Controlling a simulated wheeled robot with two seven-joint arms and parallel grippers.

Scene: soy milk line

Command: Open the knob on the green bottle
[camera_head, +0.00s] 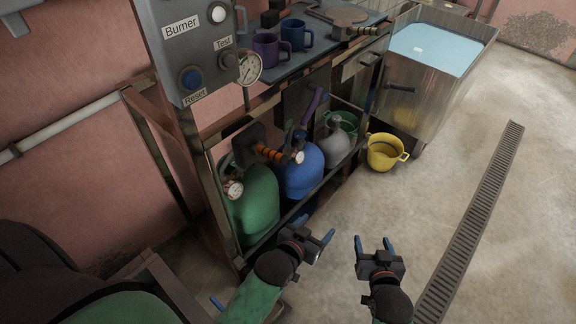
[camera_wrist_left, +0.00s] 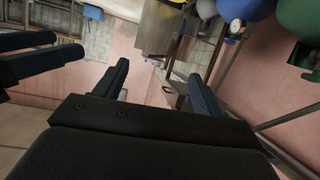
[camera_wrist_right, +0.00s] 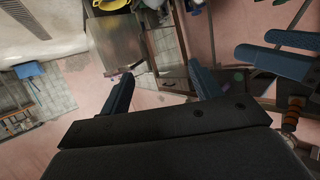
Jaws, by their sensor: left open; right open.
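The green bottle (camera_head: 254,207) stands on the low shelf of the metal frame, leftmost in the row, with a round gauge (camera_head: 233,189) near its top. In the left wrist view the green bottle (camera_wrist_left: 302,16) is cut off at the top right corner. A dark green part there (camera_wrist_left: 300,56), probably its knob, shows below it; the knob is not clear in the head view. My left gripper (camera_head: 314,229) is open and empty, in front of and to the right of the green bottle, apart from it. My right gripper (camera_head: 374,244) is open and empty, further right over the floor.
A blue bottle (camera_head: 302,178) and a grey one (camera_head: 333,147) stand right of the green bottle. An orange-ribbed pipe (camera_head: 270,153) and the frame's posts are close to the bottle tops. A yellow bucket (camera_head: 382,153) stands on the floor.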

